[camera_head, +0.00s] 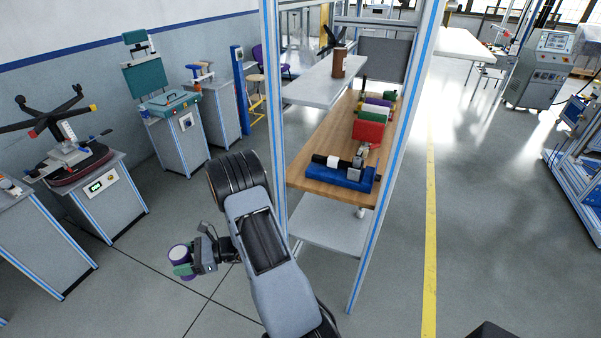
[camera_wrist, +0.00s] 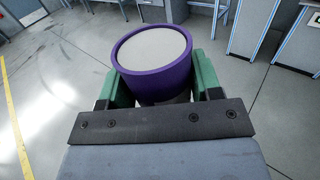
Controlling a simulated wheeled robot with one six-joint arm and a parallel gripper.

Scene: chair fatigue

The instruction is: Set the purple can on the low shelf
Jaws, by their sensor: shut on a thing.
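The purple can (camera_head: 178,253) has a pale top and is held out over the floor, left of the rack. My gripper (camera_head: 182,268) is shut on it. In the wrist view the purple can (camera_wrist: 152,80) sits between the two green fingers of my gripper (camera_wrist: 162,82), its pale lid facing the camera; its lower part is hidden. The low shelf (camera_head: 335,232) is the grey board at the bottom of the rack, below the wooden one. Its visible part looks bare; my arm and a rack post cover some of its left side.
The rack's posts (camera_head: 399,150) flank the shelves. The wooden shelf (camera_head: 300,168) above carries a blue tool (camera_head: 340,178), a red box (camera_head: 368,131) and other items. A higher grey shelf (camera_head: 315,85) holds a brown cylinder (camera_head: 338,63). Workstations (camera_head: 100,200) stand left; floor between is clear.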

